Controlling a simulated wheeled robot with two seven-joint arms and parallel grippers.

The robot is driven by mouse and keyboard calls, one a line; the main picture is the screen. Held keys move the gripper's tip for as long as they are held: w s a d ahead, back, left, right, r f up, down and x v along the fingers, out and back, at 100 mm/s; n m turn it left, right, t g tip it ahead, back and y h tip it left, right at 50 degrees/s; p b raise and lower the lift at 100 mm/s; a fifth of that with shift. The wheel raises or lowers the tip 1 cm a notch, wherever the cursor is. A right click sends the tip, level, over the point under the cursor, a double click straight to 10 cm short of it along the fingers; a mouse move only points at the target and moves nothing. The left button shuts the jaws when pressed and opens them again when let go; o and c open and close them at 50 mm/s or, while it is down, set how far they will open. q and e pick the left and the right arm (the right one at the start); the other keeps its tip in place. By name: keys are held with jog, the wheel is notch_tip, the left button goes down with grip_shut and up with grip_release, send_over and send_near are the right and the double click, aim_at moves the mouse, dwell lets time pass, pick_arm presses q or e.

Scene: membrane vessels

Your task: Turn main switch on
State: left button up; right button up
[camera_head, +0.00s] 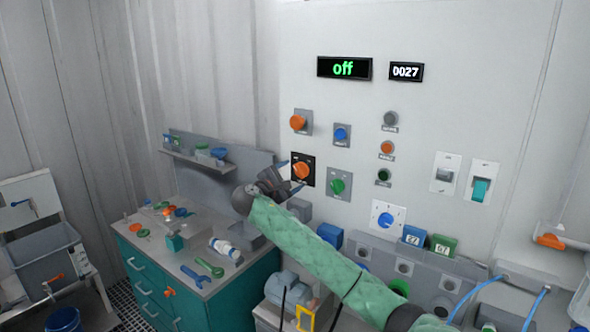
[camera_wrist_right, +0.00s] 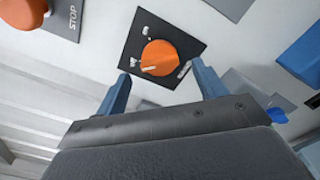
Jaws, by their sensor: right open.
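The main switch looks to be the orange rotary knob (camera_head: 300,171) on a black square plate on the white wall panel. It also shows in the right wrist view as an orange knob (camera_wrist_right: 158,58) with a white mark, on its black plate (camera_wrist_right: 190,45). My right gripper (camera_head: 289,176) is at the knob's lower left in the head view. In the wrist view its two blue fingers (camera_wrist_right: 160,88) are apart, one on each side below the knob, with nothing between them. Contact with the knob is not visible. The display (camera_head: 344,68) reads "off". My left gripper is not in view.
An orange STOP button (camera_wrist_right: 22,12) sits beside the switch in the wrist view. Blue (camera_head: 341,134) and green (camera_head: 338,186) knobs are to the right in the head view. A teal workbench (camera_head: 205,265) with tools stands below left.

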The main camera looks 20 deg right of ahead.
aim_at(300, 171)
jog(key=shift+p+x, duration=0.4)
jog(key=shift+x, duration=0.5)
jog(key=shift+w+d, duration=0.3)
jog(key=shift+d, duration=0.05)
